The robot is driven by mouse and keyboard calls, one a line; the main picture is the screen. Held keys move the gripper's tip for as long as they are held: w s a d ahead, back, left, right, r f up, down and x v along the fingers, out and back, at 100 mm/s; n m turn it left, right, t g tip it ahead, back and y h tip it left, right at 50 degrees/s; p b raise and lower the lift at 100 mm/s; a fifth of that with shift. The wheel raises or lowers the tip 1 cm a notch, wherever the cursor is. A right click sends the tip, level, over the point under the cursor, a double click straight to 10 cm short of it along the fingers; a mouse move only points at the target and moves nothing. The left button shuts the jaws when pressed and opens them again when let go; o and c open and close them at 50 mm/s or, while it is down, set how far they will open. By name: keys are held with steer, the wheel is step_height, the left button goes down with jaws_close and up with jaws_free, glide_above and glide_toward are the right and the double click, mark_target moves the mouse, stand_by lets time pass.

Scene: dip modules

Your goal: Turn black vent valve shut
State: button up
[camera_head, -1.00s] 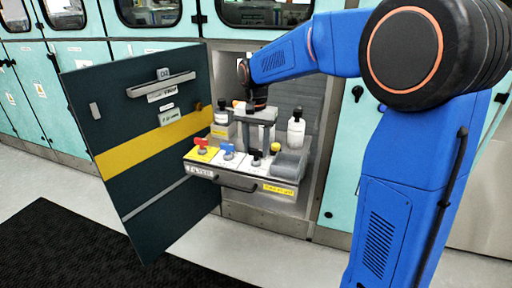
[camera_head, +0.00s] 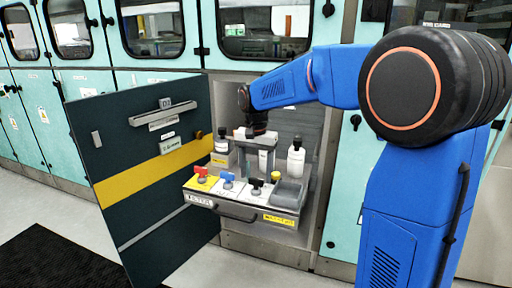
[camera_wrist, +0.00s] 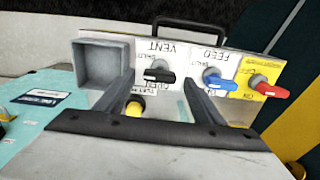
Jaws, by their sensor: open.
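The black vent valve (camera_wrist: 158,76) is on a white panel marked VENT, its handle lying roughly left to right in the wrist view. It also shows in the head view (camera_head: 256,186), at the front of the pulled-out drawer (camera_head: 232,207). My gripper (camera_wrist: 160,84) is open and empty. In the wrist view its two grey fingers lie on either side of the black handle, seemingly apart from it. In the head view my gripper (camera_head: 262,164) points down over the drawer, behind the black valve. I cannot tell the exact height gap.
A blue valve (camera_head: 227,179) marked FEED and a red valve (camera_head: 202,174) on yellow stand left of the black one. A grey open tray (camera_head: 290,193) and a yellow knob (camera_head: 275,177) are close on its right. Bottles stand behind. An open dark door (camera_head: 145,190) flanks the left.

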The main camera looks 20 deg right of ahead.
mark_target(256, 179)
step_height(256, 179, up, 16)
stand_by(0.5)
steer(key=s+d+f+n+t, duration=0.1)
steer(key=s+d+f+n, duration=0.1)
steer(key=s+f, duration=0.4)
steer(key=s+d+f+n+t, duration=0.2)
steer(key=s+f, duration=0.4)
steer(key=s, duration=1)
steer(key=s+d+f+n+t, duration=0.1)
steer(key=s+d+f+n, duration=0.2)
steer(key=s+f, duration=0.4)
steer(key=s, duration=0.4)
steer(key=shift+d+t, duration=0.15)
steer(key=shift+t, duration=0.25)
